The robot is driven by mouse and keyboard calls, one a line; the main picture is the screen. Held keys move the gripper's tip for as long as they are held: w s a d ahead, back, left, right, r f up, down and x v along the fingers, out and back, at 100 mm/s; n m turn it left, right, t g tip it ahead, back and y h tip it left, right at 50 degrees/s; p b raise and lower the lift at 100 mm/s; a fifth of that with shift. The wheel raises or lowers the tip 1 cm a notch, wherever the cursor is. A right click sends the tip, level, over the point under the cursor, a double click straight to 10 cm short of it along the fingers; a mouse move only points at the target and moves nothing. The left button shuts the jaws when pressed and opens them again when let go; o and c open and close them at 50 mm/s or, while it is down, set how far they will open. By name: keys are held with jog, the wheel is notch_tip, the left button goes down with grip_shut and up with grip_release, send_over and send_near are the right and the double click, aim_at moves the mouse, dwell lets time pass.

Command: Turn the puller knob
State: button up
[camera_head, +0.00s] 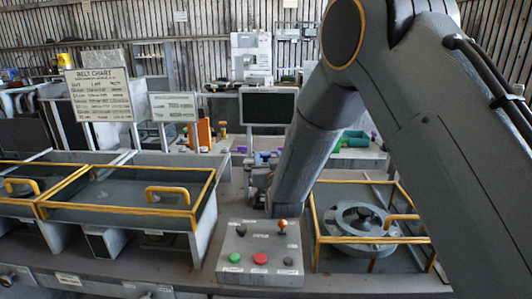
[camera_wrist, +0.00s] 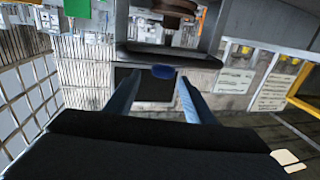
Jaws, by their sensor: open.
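My gripper (camera_wrist: 155,98) is open in the wrist view, its two blue-grey fingers apart with nothing held between them. A small dark blue rounded piece (camera_wrist: 163,72) shows beyond the fingertips; I cannot tell whether it is the puller knob. In the head view my gripper (camera_head: 262,180) is small and partly hidden by my arm, behind the grey control box. A round grey housing (camera_head: 360,219) with a central hub sits in the right yellow-railed bay. No part there is clearly readable as the puller knob.
The control box (camera_head: 230,273) carries an orange-topped lever (camera_head: 282,225), a green button (camera_head: 234,257) and a red button (camera_head: 260,258). Yellow-railed bays (camera_head: 120,208) stand left. A dark monitor (camera_head: 267,107) and a belt chart (camera_head: 99,94) stand behind. My arm covers much of the right.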

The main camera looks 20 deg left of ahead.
aim_at(264, 152)
jog(key=shift+w+a+f, duration=0.15)
jog(key=shift+a+f, duration=0.15)
jog(key=shift+f, duration=0.05)
jog(key=shift+p+x, duration=1.1)
jog(key=shift+x, duration=2.7)
jog(key=c, duration=1.1)
